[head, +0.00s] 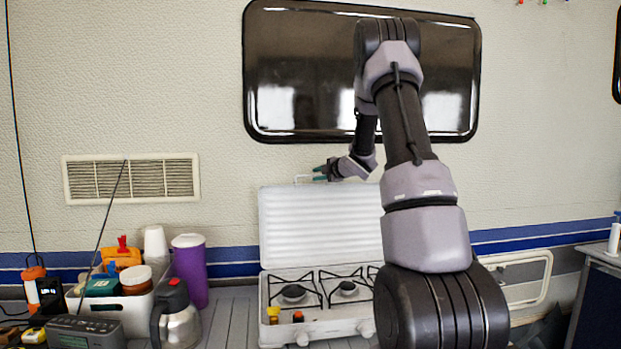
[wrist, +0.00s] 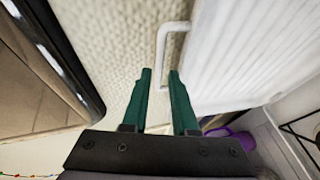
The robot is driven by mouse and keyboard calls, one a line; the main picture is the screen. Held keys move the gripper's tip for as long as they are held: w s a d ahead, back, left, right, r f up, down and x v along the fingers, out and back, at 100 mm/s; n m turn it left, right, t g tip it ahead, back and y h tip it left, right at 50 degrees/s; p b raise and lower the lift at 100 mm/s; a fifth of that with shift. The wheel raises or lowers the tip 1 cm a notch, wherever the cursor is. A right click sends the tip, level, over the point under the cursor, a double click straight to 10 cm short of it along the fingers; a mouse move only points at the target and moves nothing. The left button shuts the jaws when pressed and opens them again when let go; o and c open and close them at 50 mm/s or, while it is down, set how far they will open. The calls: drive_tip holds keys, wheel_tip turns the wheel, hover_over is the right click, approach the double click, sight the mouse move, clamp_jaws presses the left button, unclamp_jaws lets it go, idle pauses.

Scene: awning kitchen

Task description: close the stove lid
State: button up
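The white ribbed stove lid (head: 315,228) stands raised, upright behind the white stove (head: 320,327). A thin white handle (head: 302,178) sticks up from the lid's top edge. My gripper (head: 320,174) is beside this handle, at the top of the lid. In the wrist view, the two green fingers of my gripper (wrist: 160,72) are apart. The white handle (wrist: 163,45) lies just ahead of the fingertips, its lower end showing in the gap between them. I cannot tell whether they touch. The ribbed lid (wrist: 245,50) fills the right side of that view.
A dark window (head: 300,75) is behind my arm on the wall. A purple cup (head: 190,270), a steel jug (head: 178,318) and a grey radio (head: 85,333) crowd the counter left of the stove. Two burners with black grates show on the stove.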

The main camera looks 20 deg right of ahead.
sight(311, 176)
drive_tip(key=x, duration=0.5)
drive_tip(key=shift+w, duration=0.2)
drive_tip(key=shift+a, duration=0.1)
clamp_jaws()
idle(1.1)
